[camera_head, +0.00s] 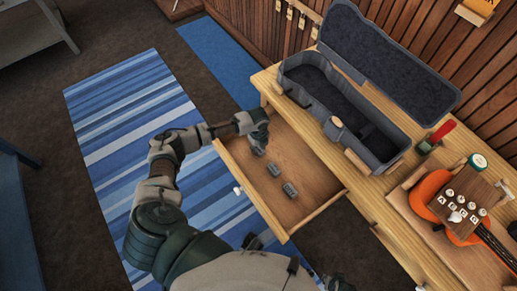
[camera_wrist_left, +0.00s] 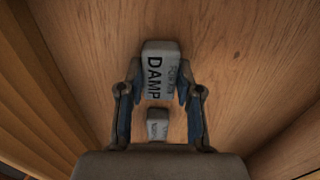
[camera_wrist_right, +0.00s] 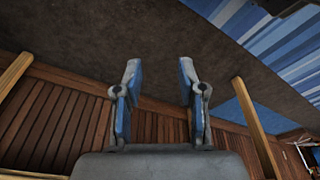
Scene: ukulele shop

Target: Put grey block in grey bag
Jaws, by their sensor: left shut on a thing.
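My left gripper (camera_head: 258,140) reaches into the open wooden drawer (camera_head: 231,166). In the left wrist view its fingers are shut on a grey block (camera_wrist_left: 160,72) with dark "DAMP" lettering, seen against the drawer's wooden floor. In the head view the gripper mostly hides this block. Two other grey blocks, a nearer one (camera_head: 289,190) and a middle one (camera_head: 273,168), lie loose in the drawer. The grey bag (camera_head: 296,76) looks like a long, open case on the counter, with its lid (camera_head: 390,55) folded back. In the right wrist view my right gripper (camera_wrist_right: 160,82) is open and empty.
The wooden counter (camera_head: 362,197) also holds a red-handled tool (camera_head: 441,131), a round green-topped container (camera_head: 477,161) and an orange ukulele (camera_head: 428,193). A slatted wall stands behind. A blue striped rug (camera_head: 110,105) covers the floor at left.

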